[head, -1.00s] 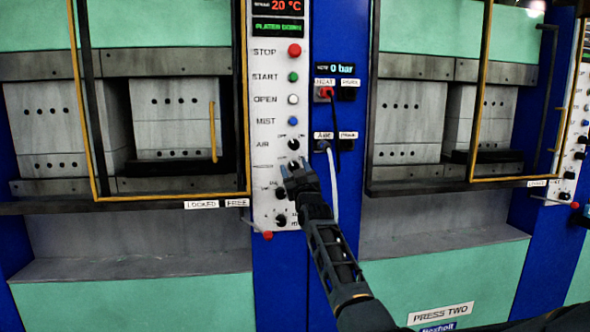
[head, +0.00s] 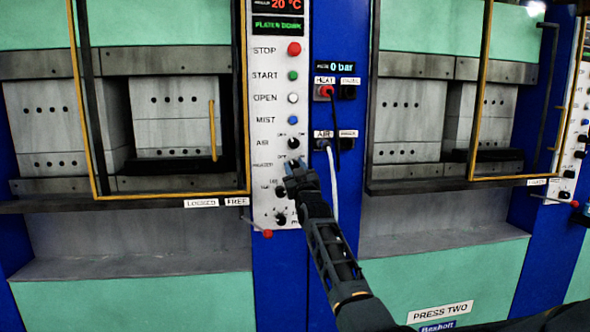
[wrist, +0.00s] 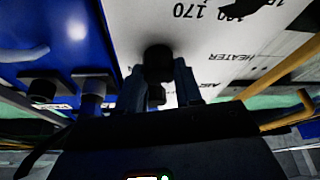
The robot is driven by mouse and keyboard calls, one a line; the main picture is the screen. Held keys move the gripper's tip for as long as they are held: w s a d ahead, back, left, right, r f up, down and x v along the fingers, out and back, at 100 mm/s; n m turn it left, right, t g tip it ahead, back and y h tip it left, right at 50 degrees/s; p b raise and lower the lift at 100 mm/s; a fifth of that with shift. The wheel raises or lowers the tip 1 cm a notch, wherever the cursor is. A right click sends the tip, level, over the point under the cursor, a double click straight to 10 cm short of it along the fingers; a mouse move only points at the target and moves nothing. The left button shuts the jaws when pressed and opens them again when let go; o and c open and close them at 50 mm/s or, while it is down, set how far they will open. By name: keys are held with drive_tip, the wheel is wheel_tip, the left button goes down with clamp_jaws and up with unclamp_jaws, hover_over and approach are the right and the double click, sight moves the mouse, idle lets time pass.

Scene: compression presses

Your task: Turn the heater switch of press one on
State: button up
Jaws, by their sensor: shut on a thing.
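The white control panel (head: 264,128) of the left press stands between the two presses; the press at its right carries a PRESS TWO label (head: 440,313). My gripper (head: 296,167) is at the panel's HEATER row, below the AIR knob (head: 293,143), and hides the heater switch in the head view. In the wrist view the panel appears upside down. There the black heater switch (wrist: 158,62) stands level with the HEATER label (wrist: 229,56), between the fingertips of my gripper (wrist: 158,76). The gripper is shut on it. The switch's pointer direction cannot be read.
Red HEAT (head: 325,92) and AIR connectors with cables (head: 334,185) lie just right of the panel. Dial knobs (head: 281,190) sit below the gripper. A red-tipped lever (head: 267,233) sticks out near the panel's lower end. Yellow-framed guards (head: 247,100) flank the panel.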

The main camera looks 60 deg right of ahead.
drive_tip(key=shift+f+m, duration=0.1)
drive_tip(key=shift+m, duration=0.2)
drive_tip(key=m+g+h+b, duration=0.1)
drive_tip(key=m, duration=0.1)
drive_tip(key=shift+w+a+m, duration=0.1)
drive_tip(key=shift+a+m, duration=0.05)
drive_tip(key=shift+m, duration=0.15)
drive_tip(key=m+g+h, duration=0.1)
drive_tip(key=m, duration=0.3)
drive_tip(key=shift+g, duration=0.4)
drive_tip(key=m+g+p, duration=0.1)
drive_tip(key=m, duration=0.2)
drive_tip(key=m+g+h+p, duration=0.1)
drive_tip(key=m+g, duration=0.1)
drive_tip(key=m, duration=0.1)
drive_tip(key=shift+r+h, duration=0.2)
drive_tip(key=shift+h, duration=0.1)
drive_tip(key=shift+f+m+g+p, duration=0.1)
drive_tip(key=shift+m+g+p, duration=0.65)
drive_tip(key=shift+m, duration=1.05)
drive_tip(key=o, duration=1)
drive_tip(key=shift+o, duration=0.2)
drive_tip(key=v, duration=0.7)
drive_tip(key=shift+a+b, duration=0.3)
drive_tip(key=shift+b, duration=0.15)
